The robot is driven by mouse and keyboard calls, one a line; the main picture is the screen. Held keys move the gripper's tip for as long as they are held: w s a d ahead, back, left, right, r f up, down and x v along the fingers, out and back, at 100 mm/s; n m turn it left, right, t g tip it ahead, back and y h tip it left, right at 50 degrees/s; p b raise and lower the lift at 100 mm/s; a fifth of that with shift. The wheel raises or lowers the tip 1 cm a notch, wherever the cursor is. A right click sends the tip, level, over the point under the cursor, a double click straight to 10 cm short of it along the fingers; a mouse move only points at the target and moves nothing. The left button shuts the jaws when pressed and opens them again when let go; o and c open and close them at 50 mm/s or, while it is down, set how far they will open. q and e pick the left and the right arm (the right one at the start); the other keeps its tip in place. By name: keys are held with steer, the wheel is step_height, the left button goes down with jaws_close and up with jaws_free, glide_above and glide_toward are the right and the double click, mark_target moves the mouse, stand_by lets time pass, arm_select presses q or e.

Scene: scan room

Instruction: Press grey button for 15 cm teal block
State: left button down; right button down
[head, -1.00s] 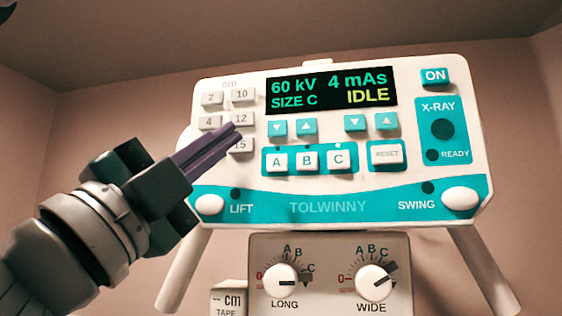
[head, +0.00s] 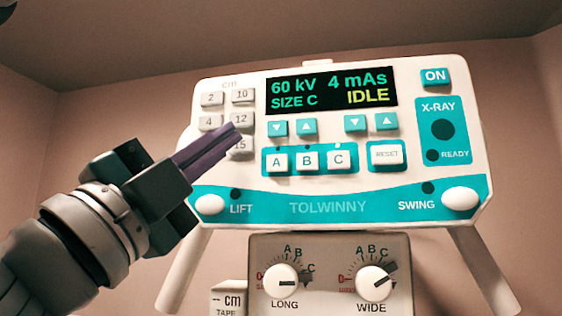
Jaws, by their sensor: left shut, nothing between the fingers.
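The control panel (head: 330,182) is white and teal, with small grey buttons under "cm" at its upper left. The grey button marked 15 (head: 243,147) is partly covered by my left gripper's fingertips. The other grey buttons are 2 (head: 211,98), 10 (head: 243,95), 4 (head: 209,122) and 12 (head: 243,118). My left gripper (head: 235,136) is shut and empty, its purple fingers pointing up and right. Its tips overlap the gap between 12 and 15; I cannot tell whether they touch. No teal block is in view. My right gripper is not in view.
The display (head: 332,91) reads 60 kV, 4 mAs, SIZE C, IDLE. Buttons A, B and C (head: 338,159) and RESET (head: 387,154) sit right of the fingers. Below is a box with LONG (head: 287,282) and WIDE (head: 371,283) dials. A TAPE box (head: 228,298) stands beside it.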

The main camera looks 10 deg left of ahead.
arm_select(q)
steer(key=shift+w, duration=0.15)
stand_by(0.5)
steer(key=shift+w, duration=0.3)
steer(key=shift+w+b, duration=0.3)
steer(key=shift+w, duration=0.05)
stand_by(0.6)
steer(key=shift+s, duration=0.1)
steer(key=shift+s+p, duration=0.35)
steer(key=shift+s, duration=0.35)
steer(key=shift+s+a+p, duration=0.1)
steer(key=shift+s+p, duration=0.45)
steer(key=shift+s, duration=1.95)
